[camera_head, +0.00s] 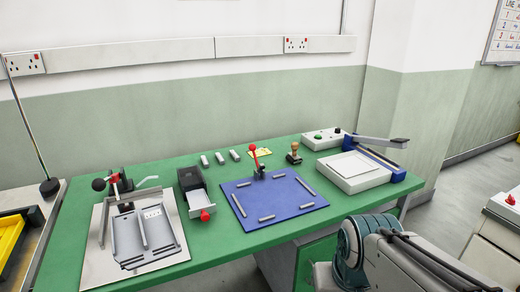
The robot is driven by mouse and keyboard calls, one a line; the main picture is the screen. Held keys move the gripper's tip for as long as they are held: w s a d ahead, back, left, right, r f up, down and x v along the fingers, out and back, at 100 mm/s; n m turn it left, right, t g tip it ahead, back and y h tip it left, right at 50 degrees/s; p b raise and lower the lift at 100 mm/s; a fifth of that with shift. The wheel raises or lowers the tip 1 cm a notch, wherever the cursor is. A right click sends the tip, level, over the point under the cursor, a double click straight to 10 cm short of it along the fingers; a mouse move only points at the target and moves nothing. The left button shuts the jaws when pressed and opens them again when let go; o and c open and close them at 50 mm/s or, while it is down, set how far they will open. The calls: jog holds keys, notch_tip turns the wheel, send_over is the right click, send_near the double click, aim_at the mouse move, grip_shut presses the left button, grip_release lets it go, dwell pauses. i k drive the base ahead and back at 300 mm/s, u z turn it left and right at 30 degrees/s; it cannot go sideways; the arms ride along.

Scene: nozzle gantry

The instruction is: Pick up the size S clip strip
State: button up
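Three small grey pieces lie side by side near the back edge of the green table, a left one (204,161), a middle one (219,158) and a right one (234,155). They look like possible clip strips, but no size mark is readable. Several light grey bars also lie on the blue board (254,211), including one at its front (267,218). I cannot tell which piece is the size S clip strip. My arm shows at the lower right, in front of the table; my gripper is not in view.
A grey fixture (172,249) with a lever clamp stands on the left of the green table (218,243). A dark box with a drawer (201,198), a red-knobbed lever (254,155), a wooden-handled stamp (293,150) and a white press (354,182) stand further right.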

aim_at(221, 160)
jog(key=u, duration=0.05)
jog(key=i, duration=1.25)
jog(key=u, duration=0.75)
